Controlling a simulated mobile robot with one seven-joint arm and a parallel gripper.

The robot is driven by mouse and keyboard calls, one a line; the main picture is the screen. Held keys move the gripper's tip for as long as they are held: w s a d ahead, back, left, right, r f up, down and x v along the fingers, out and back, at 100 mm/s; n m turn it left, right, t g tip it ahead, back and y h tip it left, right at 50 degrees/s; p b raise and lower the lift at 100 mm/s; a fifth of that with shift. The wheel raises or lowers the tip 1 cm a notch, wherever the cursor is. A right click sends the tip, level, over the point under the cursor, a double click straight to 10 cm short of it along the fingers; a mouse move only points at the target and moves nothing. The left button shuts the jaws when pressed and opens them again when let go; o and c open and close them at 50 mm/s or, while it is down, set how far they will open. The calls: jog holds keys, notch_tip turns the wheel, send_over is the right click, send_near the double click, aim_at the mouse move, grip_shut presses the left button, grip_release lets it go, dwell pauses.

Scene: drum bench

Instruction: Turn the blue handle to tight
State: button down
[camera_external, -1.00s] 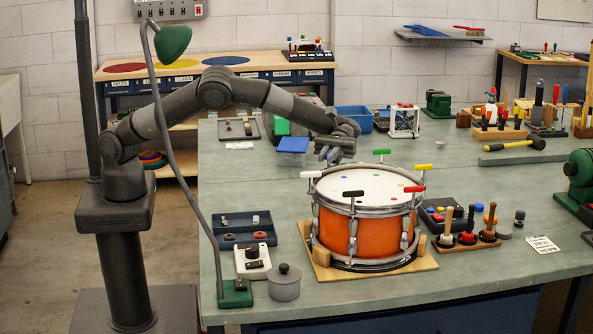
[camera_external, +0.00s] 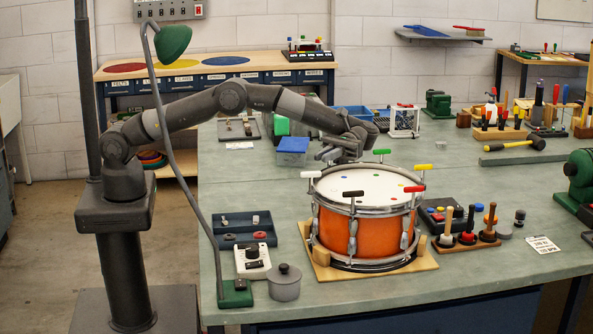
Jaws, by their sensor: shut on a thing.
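An orange snare drum (camera_external: 336,232) with a white head stands on the bench, with coloured handles around its rim. A green handle (camera_external: 381,152) is at the back, a yellow one (camera_external: 422,167) at the right, a white one (camera_external: 311,174) at the left and a black one (camera_external: 353,193) at the front. I cannot make out the blue handle; the back-left rim is covered by my gripper. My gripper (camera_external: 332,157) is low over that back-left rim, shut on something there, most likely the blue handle. Its fingertips are too small to see clearly.
A clear box with a blue lid (camera_external: 292,146) stands just left of my gripper. A wooden board (camera_external: 318,262) lies under the drum. A mallet stand (camera_external: 467,243) and a button box are at the right. The bench's left middle is clear.

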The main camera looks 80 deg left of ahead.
dwell(0.3)
jog(key=c, duration=1.5)
grip_release()
jog(key=shift+v, duration=1.8)
jog(key=r, duration=0.4)
jog(key=w+a+r, duration=0.1)
jog(key=r, duration=0.2)
